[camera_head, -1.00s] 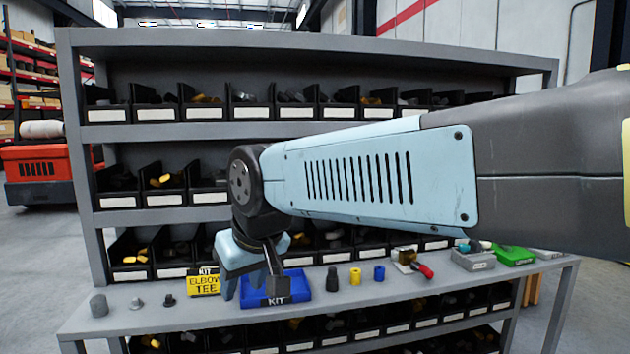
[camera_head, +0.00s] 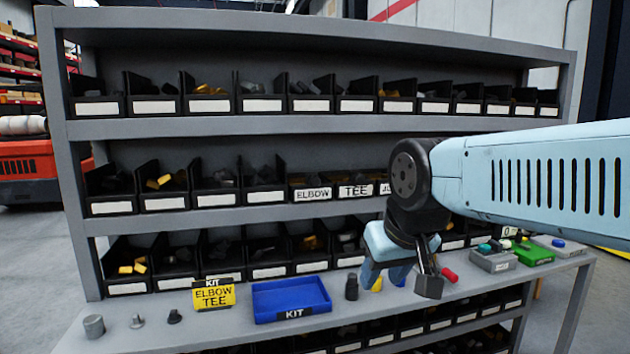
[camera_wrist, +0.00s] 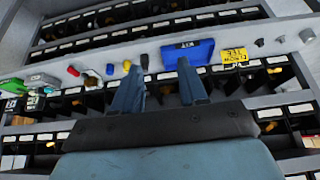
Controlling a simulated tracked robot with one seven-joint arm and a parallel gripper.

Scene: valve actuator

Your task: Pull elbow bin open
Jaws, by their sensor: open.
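The elbow bin (camera_head: 311,192) is a black bin with a white ELBOW label on the middle shelf, in line with its neighbours. Its inside is hard to make out. My gripper (camera_head: 402,277) is open and empty, above the work ledge, to the right of and lower than the elbow bin. In the wrist view my gripper (camera_wrist: 160,85) shows two blue fingers spread apart, pointing toward the ledge. I cannot pick out the elbow bin in the wrist view.
A TEE bin (camera_head: 355,190) stands right of the elbow bin. The blue KIT tray (camera_head: 291,297) and yellow ELBOW TEE card (camera_head: 213,296) are on the ledge, with several small fittings. A grey box (camera_head: 493,260) and green tray (camera_head: 533,254) lie at right. Shelf edges run above and below.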

